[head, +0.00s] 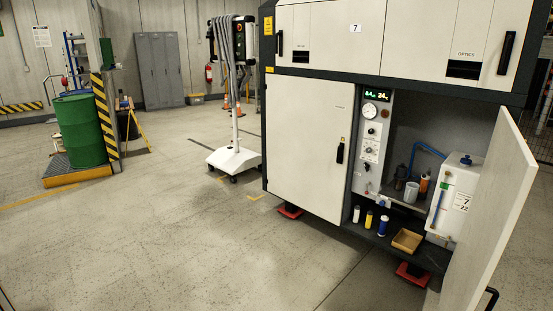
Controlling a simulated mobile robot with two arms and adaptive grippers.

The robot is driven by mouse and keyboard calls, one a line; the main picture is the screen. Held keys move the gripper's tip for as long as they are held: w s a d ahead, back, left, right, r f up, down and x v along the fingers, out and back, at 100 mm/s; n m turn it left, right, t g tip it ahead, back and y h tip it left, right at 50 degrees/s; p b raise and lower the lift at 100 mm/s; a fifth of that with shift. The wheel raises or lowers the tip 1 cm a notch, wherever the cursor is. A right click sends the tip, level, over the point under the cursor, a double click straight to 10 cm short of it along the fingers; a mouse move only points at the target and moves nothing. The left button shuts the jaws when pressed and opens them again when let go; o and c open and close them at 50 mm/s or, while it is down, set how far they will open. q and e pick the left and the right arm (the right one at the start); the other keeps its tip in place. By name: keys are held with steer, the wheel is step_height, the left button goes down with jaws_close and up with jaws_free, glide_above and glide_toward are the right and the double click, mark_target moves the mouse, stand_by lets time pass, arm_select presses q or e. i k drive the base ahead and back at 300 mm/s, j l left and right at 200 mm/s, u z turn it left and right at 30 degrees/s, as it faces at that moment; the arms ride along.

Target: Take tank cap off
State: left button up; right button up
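The tank (458,194) is a white box-shaped container inside the open lower right compartment of the machine. It carries a label with the numbers 7 and 22 and a thin blue vertical strip. A dark blue tank cap (465,160) sits on top of it. The open door partly hides the tank's right side. Neither of my grippers is in view.
The machine's right door (489,220) stands open towards me; its left door (307,147) is shut. Bottles and a tan tray (407,240) stand on the lower shelf. A wheeled stand (235,155) and a green drum (80,130) are left. The floor in front is clear.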

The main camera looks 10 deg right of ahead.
mark_target(464, 160)
steer(key=i+j, duration=0.1)
steer(key=i, duration=0.55)
steer(key=i+z, duration=0.15)
steer(key=i, duration=0.5)
steer(key=i+l+z, duration=0.2)
steer(key=i, duration=0.35)
steer(key=i+z, duration=0.25)
steer(key=i, duration=0.25)
steer(key=i+z, duration=0.2)
steer(key=i, duration=0.35)
steer(key=i+j+z, duration=0.25)
steer(key=i, duration=0.3)
steer(key=i+j+z, duration=0.2)
steer(key=i, duration=0.35)
steer(key=l, duration=0.1)
